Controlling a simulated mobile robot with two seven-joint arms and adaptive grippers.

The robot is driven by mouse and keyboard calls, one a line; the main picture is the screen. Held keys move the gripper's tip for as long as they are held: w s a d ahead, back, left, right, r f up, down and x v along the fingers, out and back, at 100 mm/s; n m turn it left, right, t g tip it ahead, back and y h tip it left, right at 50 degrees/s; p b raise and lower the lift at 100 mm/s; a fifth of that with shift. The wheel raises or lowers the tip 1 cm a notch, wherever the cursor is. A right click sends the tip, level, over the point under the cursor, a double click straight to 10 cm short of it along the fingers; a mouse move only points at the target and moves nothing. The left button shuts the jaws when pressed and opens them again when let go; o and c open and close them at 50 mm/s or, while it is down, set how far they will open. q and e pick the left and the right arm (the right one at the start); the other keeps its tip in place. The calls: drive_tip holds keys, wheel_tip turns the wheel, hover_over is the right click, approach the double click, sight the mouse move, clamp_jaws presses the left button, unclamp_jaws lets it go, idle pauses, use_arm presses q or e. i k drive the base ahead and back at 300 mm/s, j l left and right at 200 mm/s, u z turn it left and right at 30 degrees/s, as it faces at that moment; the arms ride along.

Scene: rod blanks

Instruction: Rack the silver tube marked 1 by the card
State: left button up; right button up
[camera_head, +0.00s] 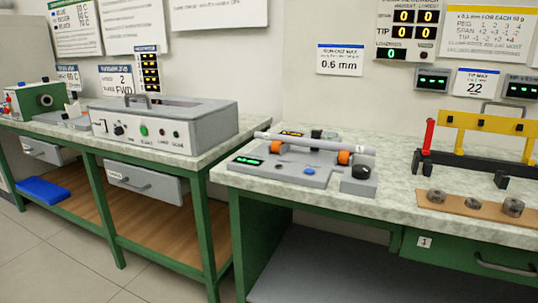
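A silver tube (312,143) lies level across two orange rollers (344,157) on a grey roller fixture (310,180) on the right bench. A small mark shows at its right end, too small to read for certain. A wall card (340,60) reads run-out max 0.6 mm. Another card (474,83) reads tip max 22. A larger yellow-headed card (490,33) has rows for peg, span and tip; its small print is hard to read. Neither gripper is in view.
A yellow beam (485,123) on a dark stand with a red post is at the right. Several grey weights (513,207) sit on a brown board in front. A grey box machine (165,125) stands on the left bench. A gap separates the benches.

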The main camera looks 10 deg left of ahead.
sight(359, 149)
drive_tip(key=i+j, duration=0.85)
drive_tip(key=j+z, duration=0.05)
drive_tip(key=j, duration=0.05)
